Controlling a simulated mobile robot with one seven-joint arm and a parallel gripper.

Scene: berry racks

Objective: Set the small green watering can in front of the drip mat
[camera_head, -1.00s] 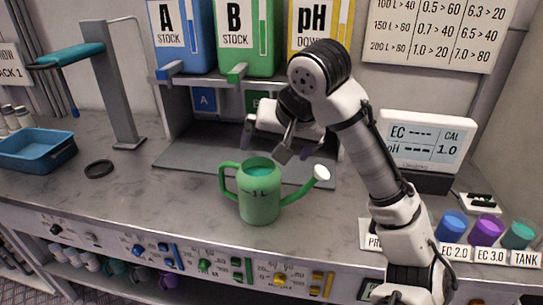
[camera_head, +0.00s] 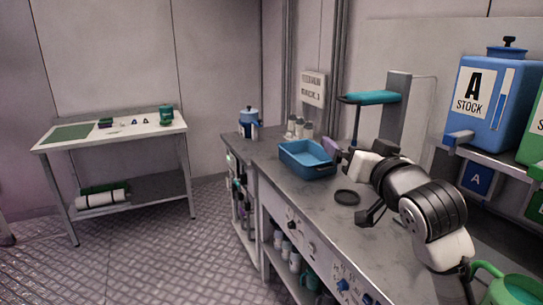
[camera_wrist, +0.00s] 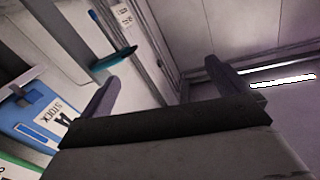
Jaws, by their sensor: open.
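The green watering can (camera_head: 512,290) stands on the grey counter at the bottom right of the head view, mostly cut off by the frame edge. A dark grey flat slab (camera_head: 492,238) lies behind it under the shelf, partly hidden by my arm; I cannot tell if it is the drip mat. A green mat (camera_head: 73,132) lies on the far table at the left. My gripper is raised above the counter near the blue tray, its jaws partly hidden in the head view. In the wrist view my gripper (camera_wrist: 165,88) is open, with nothing between its fingers.
The blue tray (camera_head: 307,159) and a black ring (camera_head: 347,197) lie on the counter. A post with a teal arm (camera_head: 370,97) stands behind. The far table (camera_head: 150,134) holds small items and a green container (camera_head: 166,115). Open floor (camera_head: 165,250) lies between table and counter.

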